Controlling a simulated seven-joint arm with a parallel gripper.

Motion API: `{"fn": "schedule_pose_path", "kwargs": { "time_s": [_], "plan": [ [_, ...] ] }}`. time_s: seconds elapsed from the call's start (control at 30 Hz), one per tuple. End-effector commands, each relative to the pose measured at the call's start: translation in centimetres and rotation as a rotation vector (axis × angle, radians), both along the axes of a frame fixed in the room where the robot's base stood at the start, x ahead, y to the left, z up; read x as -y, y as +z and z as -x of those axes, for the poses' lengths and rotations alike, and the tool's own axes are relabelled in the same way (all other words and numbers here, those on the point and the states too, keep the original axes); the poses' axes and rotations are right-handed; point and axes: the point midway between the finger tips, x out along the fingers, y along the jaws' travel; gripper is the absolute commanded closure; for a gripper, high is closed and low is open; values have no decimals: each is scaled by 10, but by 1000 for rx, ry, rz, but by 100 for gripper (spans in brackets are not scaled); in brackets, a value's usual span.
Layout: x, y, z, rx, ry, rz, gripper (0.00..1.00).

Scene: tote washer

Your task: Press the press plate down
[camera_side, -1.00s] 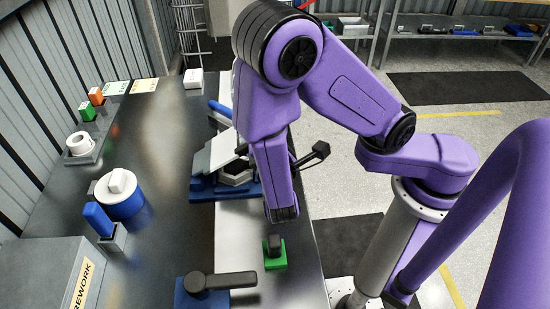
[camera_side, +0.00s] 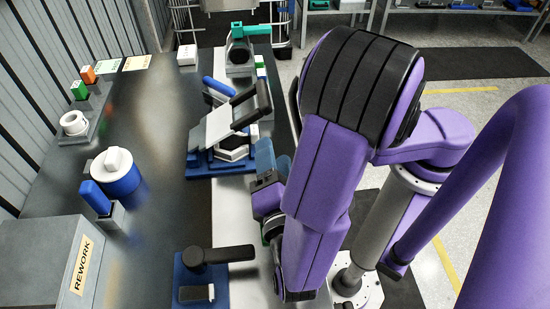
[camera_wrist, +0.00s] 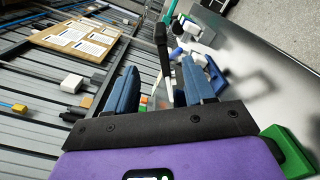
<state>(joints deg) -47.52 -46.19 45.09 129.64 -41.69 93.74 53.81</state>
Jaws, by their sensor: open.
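The press plate (camera_side: 218,126) is a light grey plate, raised and tilted above its fixture with a blue base (camera_side: 205,170). A dark bar handle (camera_side: 250,103) sticks up from its right side. In the wrist view the handle (camera_wrist: 161,38) shows upright beyond the fingers, with the pale plate edge (camera_wrist: 165,72) below it. My gripper (camera_side: 270,160) has blue fingers, is open and empty, and is to the right of and nearer the camera than the fixture, apart from the handle. In the wrist view the handle appears between the fingertips of my gripper (camera_wrist: 160,68).
A blue plate with a black lever (camera_side: 222,255) lies at the front. A teal-handled clamp (camera_side: 245,31) stands at the back. A blue jar with a white lid (camera_side: 116,172) and a grey REWORK box (camera_side: 45,255) are at left. A green block (camera_wrist: 288,150) is beside my wrist.

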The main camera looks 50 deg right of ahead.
Motion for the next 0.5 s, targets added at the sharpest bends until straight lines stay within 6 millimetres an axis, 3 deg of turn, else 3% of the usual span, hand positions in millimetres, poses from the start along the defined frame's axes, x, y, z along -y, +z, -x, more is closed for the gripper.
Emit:
{"fn": "schedule_pose_path", "kwargs": {
  "time_s": [0.23,0.4,0.5],
  "plan": [
    [0,0,0,0,-1,0,47],
    [0,2,-4,9,-54,-66,100],
    [0,8,-14,37,-175,-215,100]
  ]
}}
